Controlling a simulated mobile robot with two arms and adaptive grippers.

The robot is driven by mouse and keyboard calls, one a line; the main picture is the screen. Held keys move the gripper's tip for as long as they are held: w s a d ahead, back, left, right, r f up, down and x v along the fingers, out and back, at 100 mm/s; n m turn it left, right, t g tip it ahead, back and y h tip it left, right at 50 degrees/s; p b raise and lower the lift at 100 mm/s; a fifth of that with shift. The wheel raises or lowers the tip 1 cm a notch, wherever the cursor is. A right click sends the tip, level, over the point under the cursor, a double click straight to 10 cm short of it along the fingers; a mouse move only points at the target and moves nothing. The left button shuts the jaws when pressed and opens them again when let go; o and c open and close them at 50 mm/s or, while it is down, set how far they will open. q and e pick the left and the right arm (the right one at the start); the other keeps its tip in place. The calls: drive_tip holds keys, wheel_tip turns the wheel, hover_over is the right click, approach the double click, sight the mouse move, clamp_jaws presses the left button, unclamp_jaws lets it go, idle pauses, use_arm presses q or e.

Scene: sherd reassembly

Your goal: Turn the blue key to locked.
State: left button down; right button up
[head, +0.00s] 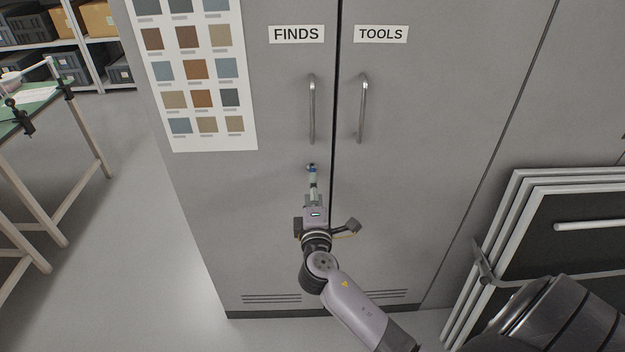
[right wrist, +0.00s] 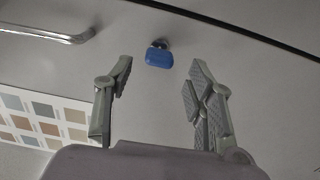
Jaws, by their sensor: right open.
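The blue key (right wrist: 159,54) sits in its lock on the grey cabinet door labelled FINDS. In the right wrist view it is beyond and between my fingertips, apart from both. In the head view the key (head: 311,168) shows small, just past the tip of my right gripper (head: 312,182). My right gripper, which also shows in the right wrist view (right wrist: 160,78), is open and empty. The key's turned position is hard to tell. My left gripper is not in view.
Two upright metal handles, the FINDS handle (head: 312,108) and the TOOLS handle (head: 362,108), stand out above the key. A colour chart (head: 197,70) hangs at left. Framed panels (head: 530,240) lean at right. Open floor (head: 150,240) lies left of the cabinet.

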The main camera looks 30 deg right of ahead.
drive_tip(key=v, duration=0.6)
idle(0.3)
drive_tip(key=s+a+f+g+y, duration=0.2)
drive_tip(key=s+f, duration=0.1)
drive_tip(key=f, duration=0.8)
drive_tip(key=s+a+f+m+g+y, duration=0.1)
drive_tip(key=s+f+g+y, duration=0.15)
drive_tip(key=f, duration=0.95)
drive_tip(key=s+a+f+g+y, duration=0.2)
drive_tip(key=s+f, duration=0.2)
drive_tip(key=f, duration=0.7)
drive_tip(key=s+a+f+m+g+y, duration=0.1)
drive_tip(key=s+f+m+g, duration=0.1)
drive_tip(key=s+f, duration=0.5)
drive_tip(key=s+a+f+m+g+y, duration=0.1)
drive_tip(key=s+f+m+g, duration=0.2)
drive_tip(key=s, duration=1.2)
drive_tip(key=s+a+f+m+g+y, duration=0.1)
drive_tip(key=s+f+m+g, duration=0.1)
drive_tip(key=s+f, duration=0.8)
drive_tip(key=shift+s+f+m+g, duration=0.35)
drive_tip(key=shift+s+m, duration=0.35)
drive_tip(key=shift+s, duration=0.05)
drive_tip(key=shift+a, duration=0.15)
